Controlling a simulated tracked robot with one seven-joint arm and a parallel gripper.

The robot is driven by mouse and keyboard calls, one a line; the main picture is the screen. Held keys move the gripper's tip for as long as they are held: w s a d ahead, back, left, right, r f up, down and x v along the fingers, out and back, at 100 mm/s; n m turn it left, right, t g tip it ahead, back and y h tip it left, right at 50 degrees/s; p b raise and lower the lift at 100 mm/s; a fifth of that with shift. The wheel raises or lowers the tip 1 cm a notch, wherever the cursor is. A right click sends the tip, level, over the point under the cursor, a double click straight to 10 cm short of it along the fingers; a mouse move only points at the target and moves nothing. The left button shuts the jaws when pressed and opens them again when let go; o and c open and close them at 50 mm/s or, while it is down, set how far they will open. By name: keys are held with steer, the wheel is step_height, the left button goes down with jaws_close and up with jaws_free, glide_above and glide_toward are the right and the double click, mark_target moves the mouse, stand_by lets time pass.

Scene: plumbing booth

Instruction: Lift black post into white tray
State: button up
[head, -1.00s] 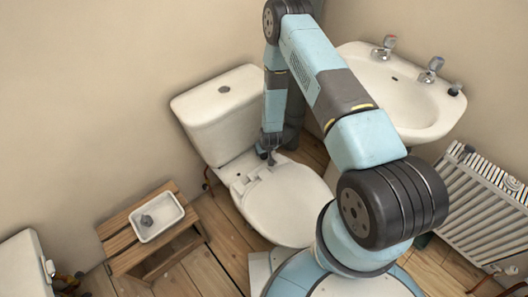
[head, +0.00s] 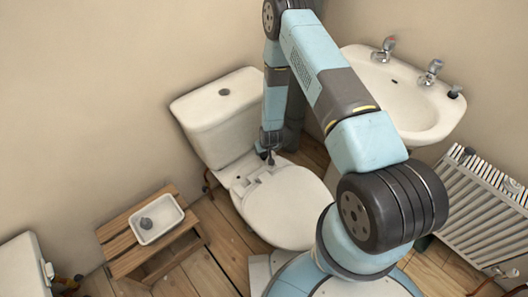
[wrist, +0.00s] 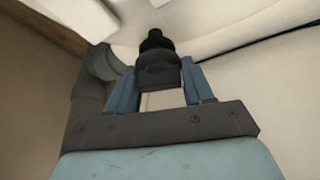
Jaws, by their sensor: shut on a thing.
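My gripper (wrist: 158,78) is shut on the black post (wrist: 156,48), whose dark stepped end stands out between the blue fingers in the wrist view. In the head view my gripper (head: 268,152) points down at the back of the toilet, by the seat hinges. The post is small there, and I cannot tell whether it is clear of the toilet. The white tray (head: 138,236) lies on a wooden stool at the lower left, well away from my gripper. A small grey fitting (head: 146,223) is in the tray.
The toilet cistern (head: 217,108) stands just left of my gripper, with the closed lid (head: 285,205) in front. A basin (head: 405,88) is at the right and a radiator (head: 475,200) below it. Wooden floor shows between toilet and stool (head: 120,262).

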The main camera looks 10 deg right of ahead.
steer(key=shift+r, duration=0.65)
steer(key=s+d+r, duration=0.3)
steer(key=s+r, duration=0.2)
steer(key=shift+d, duration=0.15)
stand_by(0.8)
steer(key=shift+r, duration=0.1)
stand_by(0.3)
steer(key=w+d+r+m, duration=0.1)
steer(key=w+d+r, duration=0.1)
steer(key=r, duration=0.5)
steer(key=w+d+r+m, duration=0.1)
steer(key=w+d+r, duration=0.1)
steer(key=d+r, duration=0.3)
steer(key=w+d+r+m+h, duration=0.1)
steer(key=d+r, duration=0.3)
steer(key=r, duration=0.5)
steer(key=shift+w+r, duration=0.15)
steer(key=shift+w, duration=0.3)
